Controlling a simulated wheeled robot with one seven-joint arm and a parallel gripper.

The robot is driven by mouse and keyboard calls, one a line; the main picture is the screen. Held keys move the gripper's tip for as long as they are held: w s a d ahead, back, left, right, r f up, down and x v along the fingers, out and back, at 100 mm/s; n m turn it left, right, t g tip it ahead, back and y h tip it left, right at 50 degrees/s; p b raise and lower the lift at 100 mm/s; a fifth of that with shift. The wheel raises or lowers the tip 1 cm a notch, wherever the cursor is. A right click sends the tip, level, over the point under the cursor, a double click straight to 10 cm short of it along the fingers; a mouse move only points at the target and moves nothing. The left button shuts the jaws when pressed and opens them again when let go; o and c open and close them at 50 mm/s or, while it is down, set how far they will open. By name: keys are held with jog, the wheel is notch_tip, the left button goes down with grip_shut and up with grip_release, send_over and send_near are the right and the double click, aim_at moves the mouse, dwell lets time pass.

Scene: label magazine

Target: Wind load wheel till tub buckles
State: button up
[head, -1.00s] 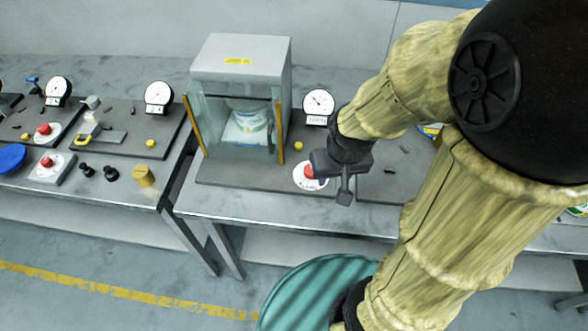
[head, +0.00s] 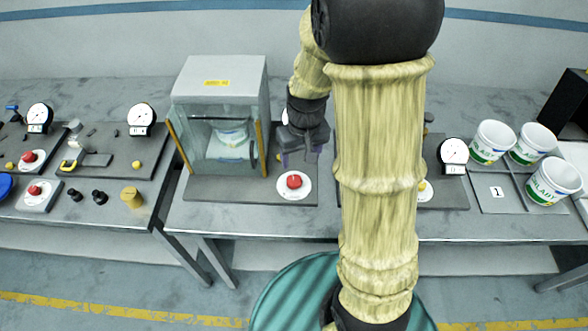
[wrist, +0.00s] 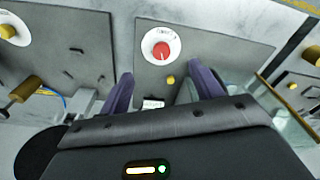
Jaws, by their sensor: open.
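I cannot tell which part is the load wheel. My gripper (head: 302,157) is over the base, right of the cabinet and behind the red knob. In the wrist view my gripper (wrist: 163,84) is open and empty. The cabinet's dial gauge is mostly hidden behind my gripper.
Other benches with gauges (head: 141,118) and a brass knob (head: 131,197) stand left. Several white tubs (head: 493,142) stand right. My arm hides the bench's middle.

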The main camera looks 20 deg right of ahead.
jog(key=n+g+p, duration=0.1)
jog(key=p, duration=0.2)
send_over(294, 180)
jog(key=shift+f, duration=0.1)
notch_tip(294, 180, down, 17)
jog(key=p, duration=0.4)
jog(key=shift+f, duration=0.2)
dwell(0.3)
jog(key=c, duration=1)
